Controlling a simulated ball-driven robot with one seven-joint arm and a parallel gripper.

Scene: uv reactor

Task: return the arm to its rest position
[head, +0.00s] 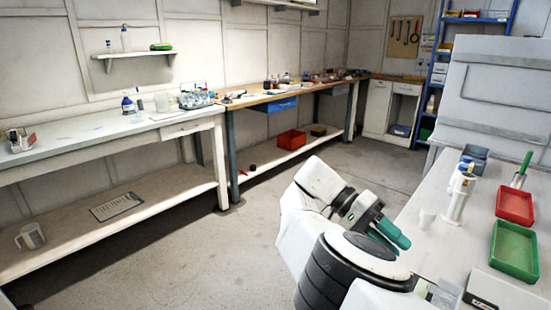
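My white arm (321,182) shows in the head view, right of centre. It is folded, with a raised bend at its upper left and black bands around the links nearer me. My gripper (392,234) appears to be the teal end pointing down to the right, close to my own body. Its fingertips are partly hidden and too small to separate, so I cannot tell whether it is open or shut. I see no object clearly held in it. The arm is left of the right-hand bench (408,205) and seems to touch nothing on it.
A long white bench (90,135) lines the left wall. Open floor (210,262) lies left of the arm.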

